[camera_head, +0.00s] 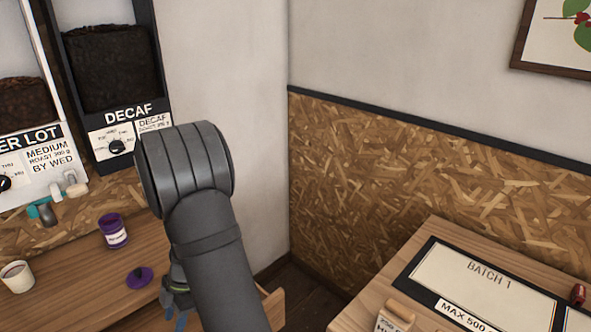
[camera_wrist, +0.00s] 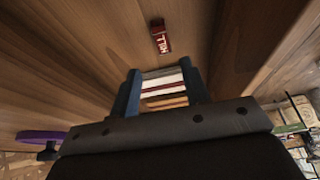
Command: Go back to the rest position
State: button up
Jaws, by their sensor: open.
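My gripper (camera_wrist: 161,78) shows in the wrist view with its two blue fingers apart. Pale and brown stripes show between the fingers; I cannot tell what they are or how near. In the head view my gripper (camera_head: 180,318) is low at the left counter, mostly hidden behind my grey arm, with a bit of blue finger showing. A wooden surface (camera_wrist: 80,60) fills much of the wrist view, with a small red tag reading MILL (camera_wrist: 161,39) beyond the fingertips.
A purple jar (camera_head: 113,232), a purple lid with a dark knob (camera_head: 139,278) and a white cup (camera_head: 16,276) stand on the left counter. The DECAF bin (camera_head: 110,75) rises behind. A table at right holds the BATCH 1 tray (camera_head: 440,262). A floor gap lies between.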

jog(key=x, duration=1.3)
jog(key=shift+s+d+r, duration=0.1)
jog(key=shift+s, duration=0.05)
notch_tip(320, 180, up, 4)
jog(key=shift+r, duration=0.15)
jog(key=w+d+r, duration=0.3)
jog(key=d+r, duration=0.5)
jog(key=d, duration=0.4)
notch_tip(320, 180, up, 20)
jog(key=shift+w+d+m+y, duration=0.15)
jog(key=shift+w+d+m, duration=0.5)
jog(key=shift+w, duration=0.25)
jog(key=shift+w+d+m+y, duration=0.15)
jog(key=shift+w+d+m, duration=0.4)
jog(key=shift+w+d, duration=0.25)
jog(key=shift+a, duration=0.1)
jog(key=shift+c, duration=0.2)
